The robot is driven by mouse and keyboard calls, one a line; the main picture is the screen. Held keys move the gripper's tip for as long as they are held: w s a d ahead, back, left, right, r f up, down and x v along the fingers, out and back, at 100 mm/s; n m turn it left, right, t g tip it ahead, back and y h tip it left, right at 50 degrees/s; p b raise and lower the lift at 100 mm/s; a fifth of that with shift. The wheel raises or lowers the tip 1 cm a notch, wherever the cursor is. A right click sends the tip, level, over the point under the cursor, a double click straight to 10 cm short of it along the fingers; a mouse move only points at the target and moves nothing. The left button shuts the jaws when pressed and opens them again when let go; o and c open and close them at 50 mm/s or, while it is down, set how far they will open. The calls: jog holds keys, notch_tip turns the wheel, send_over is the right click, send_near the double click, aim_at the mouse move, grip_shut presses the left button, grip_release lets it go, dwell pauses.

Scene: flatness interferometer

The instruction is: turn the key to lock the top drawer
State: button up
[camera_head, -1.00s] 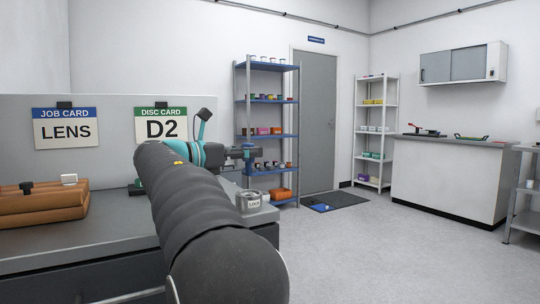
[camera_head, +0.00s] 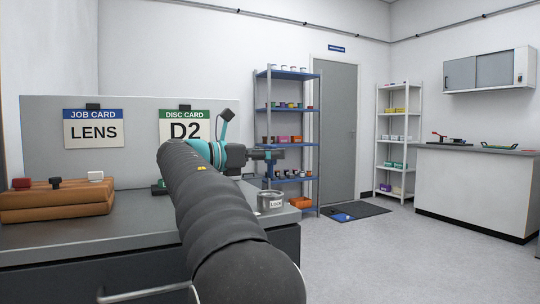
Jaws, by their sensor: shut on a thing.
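A grey bench (camera_head: 60,235) fills the lower left, with a dark drawer front (camera_head: 60,280) and a bar handle (camera_head: 150,291) below its top. My black arm crosses in front of it and hides part of the bench. My gripper (camera_head: 275,154) is at the far end of the arm, past the teal wrist joint, above the bench's right end and seen against the shelf. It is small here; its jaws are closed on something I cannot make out. I see no key or lock, and cannot tell whether the visible drawer is the top one.
On the bench are a brown padded block (camera_head: 55,203), a labelled tin (camera_head: 270,200), a LENS job card (camera_head: 93,128) and a D2 disc card (camera_head: 185,127) on the back panel. A blue shelf unit (camera_head: 290,108) stands behind.

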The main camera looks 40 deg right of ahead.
aim_at(269, 169)
jog(key=shift+f+b, duration=1.6)
jog(key=shift+b, duration=0.1)
jog(key=shift+f, duration=0.4)
jog(key=shift+f+b, duration=0.45)
jog(key=shift+f, duration=0.9)
jog(key=n+t+b, duration=0.1)
jog(key=n+t, duration=0.1)
jog(key=t, duration=0.1)
jog(key=shift+s, duration=0.15)
jog(key=shift+n+t, duration=0.7)
jog(key=shift+t, duration=0.4)
